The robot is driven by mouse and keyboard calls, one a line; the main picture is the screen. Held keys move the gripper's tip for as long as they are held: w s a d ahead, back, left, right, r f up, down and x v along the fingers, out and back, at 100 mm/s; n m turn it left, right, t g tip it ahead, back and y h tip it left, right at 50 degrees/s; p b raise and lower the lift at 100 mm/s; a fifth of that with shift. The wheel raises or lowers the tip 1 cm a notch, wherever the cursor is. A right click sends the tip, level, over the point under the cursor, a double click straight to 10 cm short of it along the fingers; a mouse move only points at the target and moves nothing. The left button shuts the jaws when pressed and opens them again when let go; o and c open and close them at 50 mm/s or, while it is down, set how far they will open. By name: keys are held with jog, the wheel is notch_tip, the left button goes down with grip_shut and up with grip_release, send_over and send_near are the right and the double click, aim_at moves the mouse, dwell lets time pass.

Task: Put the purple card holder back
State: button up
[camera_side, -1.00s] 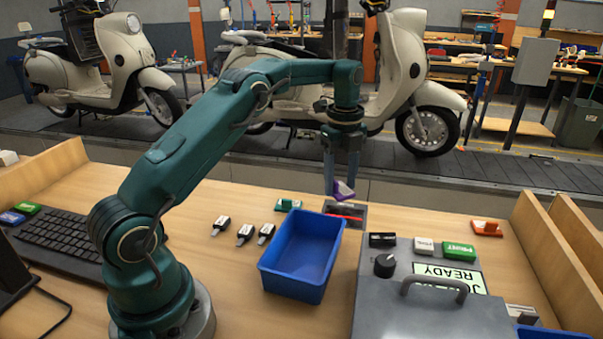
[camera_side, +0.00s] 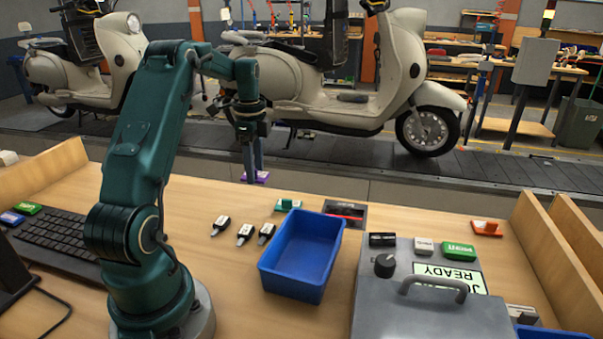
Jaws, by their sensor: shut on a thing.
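The purple card holder (camera_side: 262,177) is at the tips of my gripper (camera_side: 254,172), near the back edge of the desk. My gripper points down and is shut on it. The holder looks roughly level, with a purple part showing to either side of the fingers. I cannot tell whether its underside touches the desk. The fingers hide its middle.
A green holder (camera_side: 287,205) and several black-and-white key fobs (camera_side: 243,234) lie in front of it. A blue bin (camera_side: 301,255), a dark slot plate (camera_side: 345,212), a grey box with a handle (camera_side: 430,310) and an orange holder (camera_side: 486,228) are to the right. A keyboard (camera_side: 62,240) is left.

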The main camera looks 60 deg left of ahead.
aim_at(258, 201)
jog(key=shift+f, duration=3.2)
jog(key=o, duration=1.3)
jog(key=shift+f, duration=0.1)
